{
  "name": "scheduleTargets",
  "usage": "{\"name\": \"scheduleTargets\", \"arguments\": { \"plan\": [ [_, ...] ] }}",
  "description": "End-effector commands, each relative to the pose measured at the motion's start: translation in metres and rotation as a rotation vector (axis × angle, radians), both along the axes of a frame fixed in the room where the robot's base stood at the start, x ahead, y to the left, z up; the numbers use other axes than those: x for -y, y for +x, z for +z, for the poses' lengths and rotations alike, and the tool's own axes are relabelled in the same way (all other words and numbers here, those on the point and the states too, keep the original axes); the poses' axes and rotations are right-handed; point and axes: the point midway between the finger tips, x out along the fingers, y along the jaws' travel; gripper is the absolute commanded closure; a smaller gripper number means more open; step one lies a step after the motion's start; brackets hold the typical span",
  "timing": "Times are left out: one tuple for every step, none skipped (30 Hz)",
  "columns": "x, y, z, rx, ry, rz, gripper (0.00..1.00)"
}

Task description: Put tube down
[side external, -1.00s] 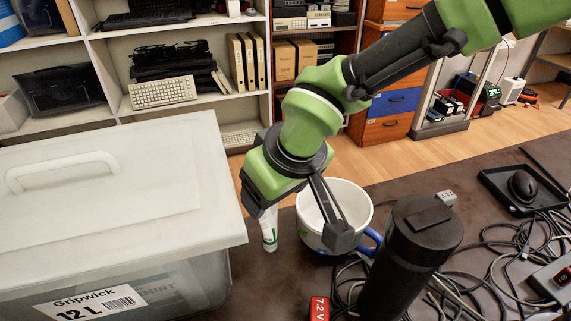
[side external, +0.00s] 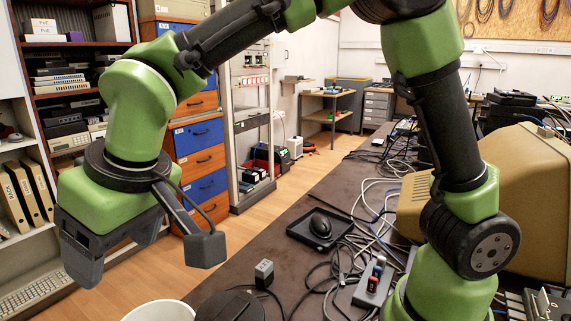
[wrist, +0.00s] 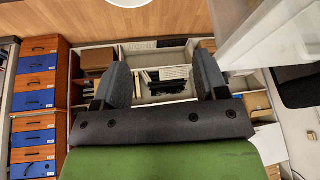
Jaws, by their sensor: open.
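The tube does not show in either current view. My gripper (side external: 105,250) is at the lower left of the side view, raised above the height of the mug. In the wrist view its two dark fingers (wrist: 162,78) are spread wide with nothing between them. The gripper is open and empty. Only the rim of the white mug (side external: 160,311) shows at the bottom of the side view, to the right of and below the gripper. A bit of a white rounded rim, likely the same mug, shows at the top of the wrist view (wrist: 130,2).
The black cylinder's top (side external: 230,305) stands beside the mug. Cables, a small grey block (side external: 264,272), a power strip (side external: 373,284) and a mouse on a black tray (side external: 320,227) clutter the table. The translucent box (wrist: 262,30) is at upper right in the wrist view.

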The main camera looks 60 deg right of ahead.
Motion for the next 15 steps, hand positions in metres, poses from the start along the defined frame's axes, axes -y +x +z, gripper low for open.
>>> {"name": "scheduleTargets", "arguments": {
  "plan": [
    [0.027, -0.005, 0.02, 0.011, 0.031, -0.061, 0.33],
    [0.042, -0.011, 0.029, 0.013, 0.045, -0.091, 0.33],
    [0.061, -0.019, 0.04, 0.018, 0.066, -0.134, 0.33],
    [0.074, -0.026, 0.046, 0.021, 0.083, -0.165, 0.33],
    [0.087, -0.034, 0.053, 0.025, 0.098, -0.194, 0.33],
    [0.103, -0.046, 0.06, 0.032, 0.12, -0.235, 0.33],
    [0.114, -0.055, 0.064, 0.039, 0.137, -0.263, 0.33],
    [0.124, -0.065, 0.068, 0.046, 0.152, -0.292, 0.33],
    [0.136, -0.078, 0.071, 0.055, 0.174, -0.327, 0.33],
    [0.144, -0.088, 0.073, 0.063, 0.19, -0.354, 0.33],
    [0.151, -0.098, 0.073, 0.072, 0.203, -0.377, 0.33],
    [0.159, -0.111, 0.073, 0.082, 0.222, -0.409, 0.33],
    [0.163, -0.119, 0.073, 0.09, 0.234, -0.428, 0.33],
    [0.167, -0.127, 0.072, 0.098, 0.246, -0.448, 0.33],
    [0.171, -0.136, 0.07, 0.108, 0.258, -0.467, 0.33]
  ]
}}
